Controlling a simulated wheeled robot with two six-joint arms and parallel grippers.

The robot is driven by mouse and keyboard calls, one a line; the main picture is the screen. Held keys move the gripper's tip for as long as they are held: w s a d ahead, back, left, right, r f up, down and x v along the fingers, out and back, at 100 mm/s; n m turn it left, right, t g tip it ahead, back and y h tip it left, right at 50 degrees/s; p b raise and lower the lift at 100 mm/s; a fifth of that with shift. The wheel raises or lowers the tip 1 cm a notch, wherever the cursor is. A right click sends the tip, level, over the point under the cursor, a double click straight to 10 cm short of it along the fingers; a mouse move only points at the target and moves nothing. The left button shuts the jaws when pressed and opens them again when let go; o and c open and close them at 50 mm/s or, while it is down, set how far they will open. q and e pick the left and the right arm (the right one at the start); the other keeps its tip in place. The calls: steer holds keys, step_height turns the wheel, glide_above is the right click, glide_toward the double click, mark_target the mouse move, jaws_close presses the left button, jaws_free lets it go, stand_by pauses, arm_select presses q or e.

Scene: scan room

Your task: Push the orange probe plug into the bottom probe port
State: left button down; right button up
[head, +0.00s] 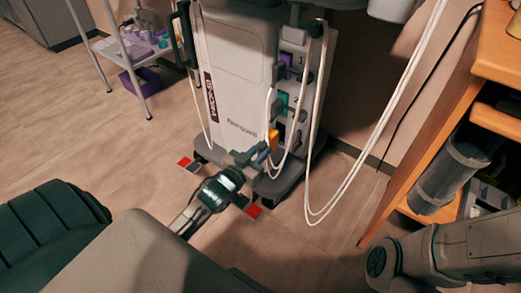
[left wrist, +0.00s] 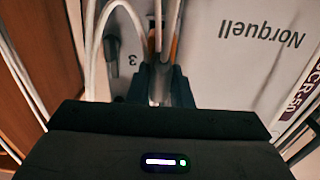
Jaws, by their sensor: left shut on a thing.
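The orange probe plug (head: 274,138) is low on the port side of the white scanner cart (head: 235,95). My left gripper (head: 262,157) is shut on it; in the left wrist view a thin orange strip of the plug (left wrist: 174,46) shows just beyond the fingers (left wrist: 163,88). A white cable runs by the plug. Above it are a purple plug (head: 286,62) and a teal plug (head: 283,98) at the upper ports. My right gripper is out of view.
White cables (head: 345,185) loop down right of the cart. A wooden shelf unit (head: 425,130) stands at the right. A small trolley (head: 128,50) is at the back left. A dark green padded seat (head: 45,225) is at the lower left.

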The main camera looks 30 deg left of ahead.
mark_target(268, 144)
arm_select(q)
steer(key=shift+p, duration=0.5)
stand_by(0.9)
steer(key=shift+w, duration=0.6)
stand_by(0.7)
steer(key=shift+p, duration=0.3)
stand_by(0.6)
steer(key=shift+w+d+b, duration=0.1)
steer(key=shift+w+b, duration=0.35)
steer(key=shift+w, duration=0.1)
stand_by(0.6)
stand_by(0.9)
steer(key=shift+w, duration=0.65)
stand_by(0.6)
stand_by(1.1)
